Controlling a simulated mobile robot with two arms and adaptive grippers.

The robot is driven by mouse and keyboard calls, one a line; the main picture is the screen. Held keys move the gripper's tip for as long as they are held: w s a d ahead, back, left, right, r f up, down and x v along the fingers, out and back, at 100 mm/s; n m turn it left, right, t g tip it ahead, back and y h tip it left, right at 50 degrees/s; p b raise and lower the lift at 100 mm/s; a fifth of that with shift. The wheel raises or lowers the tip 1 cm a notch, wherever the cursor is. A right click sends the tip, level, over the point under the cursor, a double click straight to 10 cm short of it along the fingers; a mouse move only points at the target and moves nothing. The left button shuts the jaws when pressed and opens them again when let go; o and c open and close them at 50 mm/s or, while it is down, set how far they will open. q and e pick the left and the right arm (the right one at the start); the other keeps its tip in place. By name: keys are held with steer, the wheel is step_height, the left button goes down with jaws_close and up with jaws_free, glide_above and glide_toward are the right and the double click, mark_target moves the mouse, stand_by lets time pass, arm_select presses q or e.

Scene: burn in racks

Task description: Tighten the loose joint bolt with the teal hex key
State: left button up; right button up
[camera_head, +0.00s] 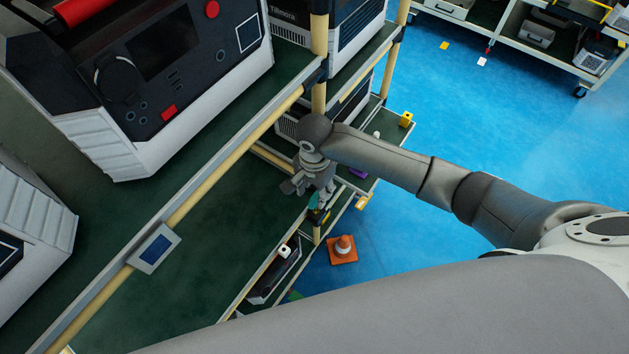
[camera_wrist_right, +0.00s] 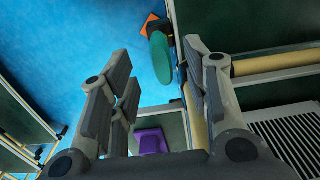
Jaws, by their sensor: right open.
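My right gripper (camera_head: 322,194) reaches in from the right beside the rack's front post. In the right wrist view, the right gripper (camera_wrist_right: 157,62) is open, its two fingers apart with nothing clasped. A teal rounded piece (camera_wrist_right: 160,57), which looks like the handle of the hex key, lies in line with the gap between the fingertips. In the head view a small teal patch (camera_head: 313,200) shows just below the gripper. The hex key's shaft and the loose joint bolt cannot be made out. My left gripper is not in view.
The rack's green shelf (camera_head: 215,235) has a cream tube rail (camera_head: 225,165) along its edge. A white-and-black unit (camera_head: 175,75) stands on it. An orange cone (camera_head: 343,246) stands on the blue floor (camera_head: 415,270). A purple object (camera_wrist_right: 151,140) lies below the fingers.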

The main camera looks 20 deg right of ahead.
mark_target(315, 197)
step_height(315, 197, down, 6)
steer(key=shift+f, duration=0.2)
jaws_close()
stand_by(0.6)
